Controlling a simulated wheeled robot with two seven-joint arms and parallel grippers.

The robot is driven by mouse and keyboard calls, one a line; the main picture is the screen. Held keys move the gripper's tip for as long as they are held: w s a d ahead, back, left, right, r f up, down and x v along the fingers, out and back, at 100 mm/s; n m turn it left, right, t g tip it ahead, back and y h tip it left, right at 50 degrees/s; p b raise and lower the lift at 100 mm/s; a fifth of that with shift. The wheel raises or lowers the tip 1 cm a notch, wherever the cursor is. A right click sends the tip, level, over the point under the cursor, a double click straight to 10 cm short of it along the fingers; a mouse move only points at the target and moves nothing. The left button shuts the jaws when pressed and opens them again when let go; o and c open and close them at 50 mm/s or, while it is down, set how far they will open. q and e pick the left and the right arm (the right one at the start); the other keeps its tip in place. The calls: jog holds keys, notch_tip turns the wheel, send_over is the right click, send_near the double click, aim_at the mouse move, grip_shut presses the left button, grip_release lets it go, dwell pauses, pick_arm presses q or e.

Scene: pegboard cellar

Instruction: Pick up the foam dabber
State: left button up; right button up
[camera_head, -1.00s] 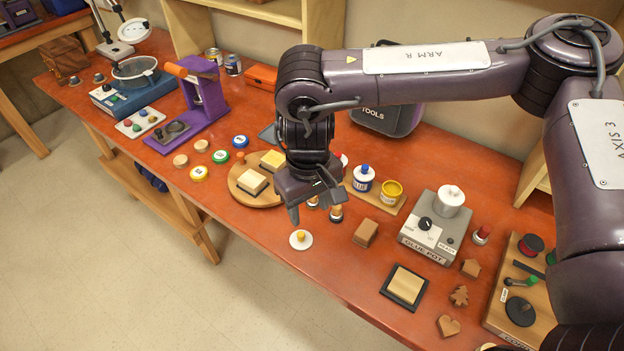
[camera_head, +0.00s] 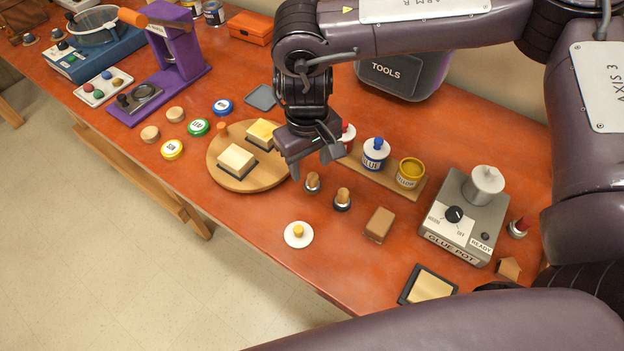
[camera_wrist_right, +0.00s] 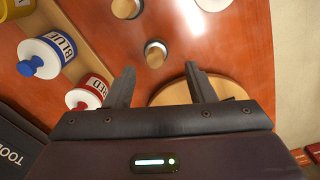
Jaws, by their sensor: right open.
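Two small upright pieces with rounded wooden tops and dark, light-banded bases stand on the orange-red table: one just in front of my right gripper (camera_head: 312,183) and one to its right (camera_head: 342,198). They look like dabbers, and I cannot tell their foam ends. In the wrist view the nearer piece (camera_wrist_right: 155,52) lies beyond the fingertips, lined up with the gap between them; the other (camera_wrist_right: 126,8) is farther off. My right gripper (camera_head: 314,163) is open and empty, pointing down above the table; its fingers also show in the wrist view (camera_wrist_right: 157,78). My left gripper is out of view.
A round wooden board (camera_head: 236,181) with two cream-topped pads is left of the gripper. A blue pot (camera_head: 375,155) and yellow pot (camera_head: 410,173) stand right, with a red pot (camera_wrist_right: 86,95) close by. A white lid (camera_head: 298,235) and brown block (camera_head: 379,224) lie in front.

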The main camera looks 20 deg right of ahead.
aim_at(312, 176)
jog(key=shift+d+f+p, duration=0.1)
jog(key=shift+f+p, duration=0.25)
jog(key=shift+f, duration=0.45)
jog(key=f, duration=0.1)
jog(key=f+p, duration=0.1)
jog(key=f, duration=0.2)
jog(key=shift+w+d+f+p, duration=0.15)
jog(key=shift+w+d+p, duration=0.1)
jog(key=shift+w+p, duration=0.05)
jog(key=shift+f, duration=0.2)
jog(key=c, duration=0.9)
